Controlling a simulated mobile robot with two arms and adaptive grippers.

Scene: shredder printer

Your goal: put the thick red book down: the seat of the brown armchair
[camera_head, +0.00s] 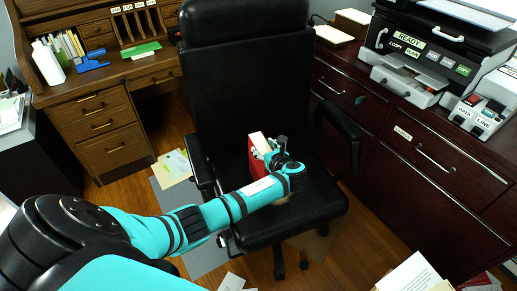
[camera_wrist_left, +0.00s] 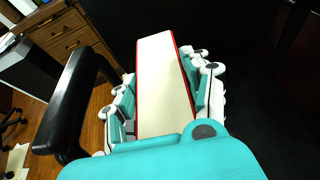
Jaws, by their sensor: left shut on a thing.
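The thick red book (camera_head: 254,160) has red covers and pale page edges; it also shows in the left wrist view (camera_wrist_left: 163,72). My left gripper (camera_head: 271,153) is shut on the book, with fingers on both covers, as the left wrist view (camera_wrist_left: 165,88) shows. The book stands on edge over the seat (camera_head: 315,201) of a black office armchair (camera_head: 248,85), in front of its backrest. The chair looks black, not brown. My forearm hides the book's lower part, so I cannot tell whether it touches the seat. My right gripper is not in view.
The chair's armrests (camera_head: 337,134) flank the seat; the left one (camera_wrist_left: 73,104) is close beside my gripper. A wooden desk (camera_head: 112,139) stands at the left and a dark cabinet (camera_head: 436,160) with a printer (camera_head: 432,52) at the right. Papers (camera_head: 173,167) lie on the floor.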

